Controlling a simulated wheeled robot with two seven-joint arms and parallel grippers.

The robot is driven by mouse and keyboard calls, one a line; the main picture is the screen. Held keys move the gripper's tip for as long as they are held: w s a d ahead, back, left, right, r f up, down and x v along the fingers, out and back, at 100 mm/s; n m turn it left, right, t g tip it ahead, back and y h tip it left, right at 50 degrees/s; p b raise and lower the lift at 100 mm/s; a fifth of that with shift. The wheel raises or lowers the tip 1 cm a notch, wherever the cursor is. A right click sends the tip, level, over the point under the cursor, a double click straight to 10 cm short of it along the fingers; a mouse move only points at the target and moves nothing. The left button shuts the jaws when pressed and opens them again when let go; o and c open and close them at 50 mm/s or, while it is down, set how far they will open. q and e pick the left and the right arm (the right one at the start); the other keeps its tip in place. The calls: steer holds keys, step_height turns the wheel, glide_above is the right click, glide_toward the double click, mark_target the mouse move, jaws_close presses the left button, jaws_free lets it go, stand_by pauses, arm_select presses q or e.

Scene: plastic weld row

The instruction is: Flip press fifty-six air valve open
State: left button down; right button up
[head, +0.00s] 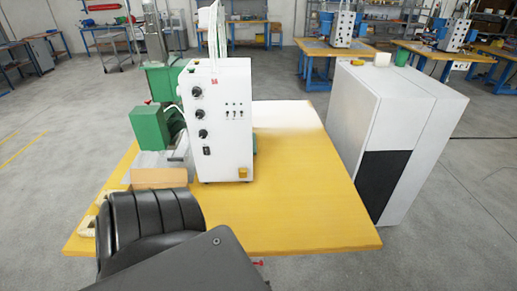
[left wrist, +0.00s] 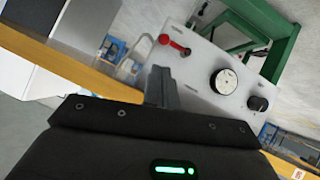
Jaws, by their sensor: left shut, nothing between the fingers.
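The air valve shows in the left wrist view as a small red lever (left wrist: 174,44) on a pale grey panel (left wrist: 198,70). The lever slants down to the right, with a rounded red end at its upper left. A round white gauge (left wrist: 223,81) and a black knob (left wrist: 258,103) sit on the same panel. My left gripper (left wrist: 160,72) is shut and empty, with its tips just below the lever in the picture. I cannot tell whether they touch it. In the head view a small red bit (head: 257,262) shows below the table's front edge. My right gripper is out of view.
A yellow-topped table (head: 300,205) carries a white control box (head: 218,120) and a green machine (head: 148,127). A grey cabinet (head: 395,125) stands to the right. A green frame (left wrist: 275,35) borders the panel.

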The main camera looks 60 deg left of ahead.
arm_select(q)
steer(key=shift+p+v, duration=0.3)
steer(key=shift+v, duration=0.65)
steer(key=s+d+f+m+g+h+b, duration=0.1)
steer(key=s+d+f+m+h, duration=0.35)
steer(key=f, duration=0.45)
steer(key=s+d+f+m+g+h+b, duration=0.1)
steer(key=s+d+f+m+h, duration=0.1)
steer(key=s+d+f+m, duration=0.35)
steer(key=s+f+m+g+h+b, duration=0.2)
steer(key=s+f+m+g, duration=0.2)
steer(key=s+f, duration=0.7)
steer(key=shift+d+f+m, duration=0.3)
steer(key=shift+f+m, duration=0.3)
steer(key=shift+m, duration=0.6)
